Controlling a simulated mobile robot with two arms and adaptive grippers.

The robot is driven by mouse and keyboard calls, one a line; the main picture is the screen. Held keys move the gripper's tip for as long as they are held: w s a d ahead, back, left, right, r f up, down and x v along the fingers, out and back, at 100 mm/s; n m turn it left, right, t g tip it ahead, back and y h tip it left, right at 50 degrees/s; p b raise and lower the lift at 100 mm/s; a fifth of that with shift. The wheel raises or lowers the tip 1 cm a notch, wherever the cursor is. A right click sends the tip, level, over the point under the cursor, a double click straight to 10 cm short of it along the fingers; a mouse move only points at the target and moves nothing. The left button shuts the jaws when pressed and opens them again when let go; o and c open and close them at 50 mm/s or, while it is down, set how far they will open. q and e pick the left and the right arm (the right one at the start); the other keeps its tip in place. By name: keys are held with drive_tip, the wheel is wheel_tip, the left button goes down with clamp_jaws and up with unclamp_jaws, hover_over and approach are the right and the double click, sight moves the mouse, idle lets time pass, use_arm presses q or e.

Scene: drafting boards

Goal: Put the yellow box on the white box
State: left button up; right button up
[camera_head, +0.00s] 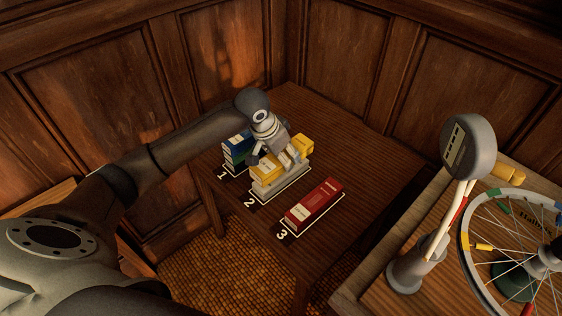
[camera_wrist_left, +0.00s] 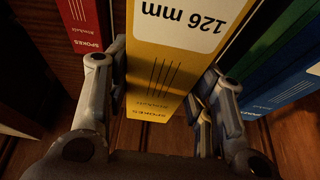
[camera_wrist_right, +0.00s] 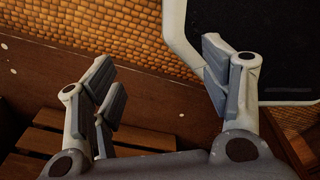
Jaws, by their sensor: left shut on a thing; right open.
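The yellow box (camera_head: 265,168) lies lengthwise over the white box (camera_head: 287,181) at place 2 on the dark table. My left gripper (camera_head: 277,153) is shut on the yellow box around its middle and hides part of it. In the left wrist view the yellow box (camera_wrist_left: 165,62), marked "126 mm", sits between the fingers. The white box shows below it as a pale edge; I cannot tell whether the two touch. My right gripper (camera_wrist_right: 158,90) is open and empty in the right wrist view, away from the boxes.
A red box (camera_head: 314,203) lies at place 3. Blue and green boxes (camera_head: 237,149) are stacked at place 1, close to my left gripper. A wooden bench at right holds a spoked wheel (camera_head: 515,245) and a stand with a round grey head (camera_head: 469,146). Panelled walls close off the back.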

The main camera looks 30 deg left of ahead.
use_arm(q)
drive_tip(key=f, duration=0.1)
drive_tip(key=w+a+f, duration=0.1)
drive_tip(key=w+f, duration=0.1)
drive_tip(key=shift+w+a+f, duration=0.15)
drive_tip(key=shift+w+a, duration=0.05)
drive_tip(key=shift+a, duration=0.05)
wheel_tip(320, 180, down, 3)
drive_tip(key=shift+w+a, duration=0.1)
drive_tip(key=shift+f, duration=0.25)
use_arm(e)
drive_tip(key=shift+a+r, duration=0.15)
drive_tip(key=shift+a, duration=0.35)
use_arm(q)
drive_tip(key=shift+f, duration=0.1)
drive_tip(key=o, duration=1.2)
drive_tip(key=v, duration=1.2)
use_arm(e)
drive_tip(key=shift+a+r, duration=0.1)
drive_tip(key=shift+a, duration=0.1)
